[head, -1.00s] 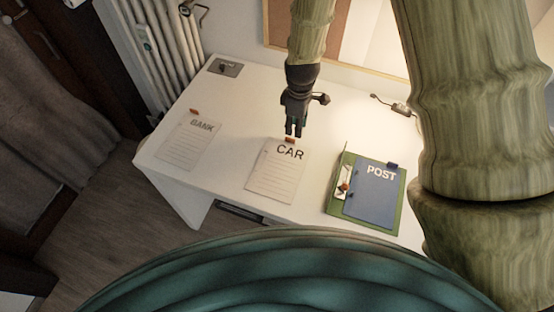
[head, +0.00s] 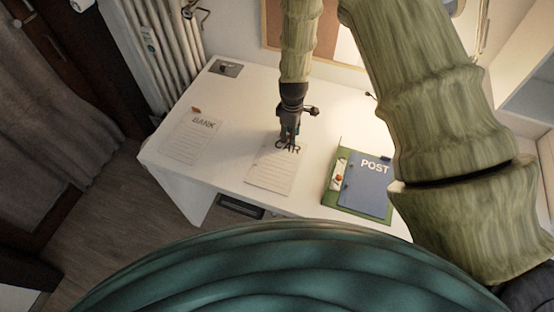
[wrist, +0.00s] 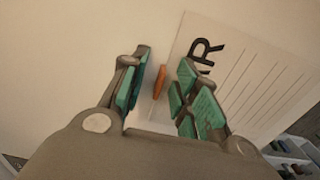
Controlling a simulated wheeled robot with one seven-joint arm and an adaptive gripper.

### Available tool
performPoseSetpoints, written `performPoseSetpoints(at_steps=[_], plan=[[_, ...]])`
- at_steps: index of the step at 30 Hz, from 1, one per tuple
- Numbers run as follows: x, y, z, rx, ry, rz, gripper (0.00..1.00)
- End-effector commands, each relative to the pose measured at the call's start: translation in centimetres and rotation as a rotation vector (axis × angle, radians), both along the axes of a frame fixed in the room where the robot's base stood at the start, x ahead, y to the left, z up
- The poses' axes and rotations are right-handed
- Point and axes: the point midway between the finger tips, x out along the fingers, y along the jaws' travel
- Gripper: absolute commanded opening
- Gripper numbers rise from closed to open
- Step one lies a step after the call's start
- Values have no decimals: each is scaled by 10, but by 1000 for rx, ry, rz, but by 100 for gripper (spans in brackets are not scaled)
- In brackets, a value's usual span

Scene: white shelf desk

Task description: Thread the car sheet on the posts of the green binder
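The white CAR sheet (head: 270,173) lies flat on the desk, and its lettering and lines also show in the wrist view (wrist: 250,75). An orange tab (wrist: 159,80) at its top edge sits between the fingers of my gripper (wrist: 160,85). In the head view my gripper (head: 289,142) is at the sheet's top edge and covers part of the word CAR. The green binder (head: 333,198) lies open to the right with a blue POST sheet (head: 366,186) on it. Its posts are too small to make out clearly.
The white BANK sheet (head: 190,144) with an orange tab lies at the left of the desk (head: 235,115). A grey plate (head: 226,68) is at the back left corner. Bare desk lies between the CAR sheet and the binder. A radiator (head: 165,55) stands behind the left end.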

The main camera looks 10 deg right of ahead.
Motion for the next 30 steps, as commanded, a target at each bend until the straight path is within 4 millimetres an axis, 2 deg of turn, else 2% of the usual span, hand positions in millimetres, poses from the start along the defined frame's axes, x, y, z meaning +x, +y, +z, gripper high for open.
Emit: performPoseSetpoints(at_steps=[8,12,13,25,30], plan=[[0,0,-1,-1,-1,1,28],[0,0,-1,-1,-1,0,3],[0,0,-1,-1,-1,1,0],[0,0,0,0,-1,0,0],[0,0,7,0,-2,0,0]])
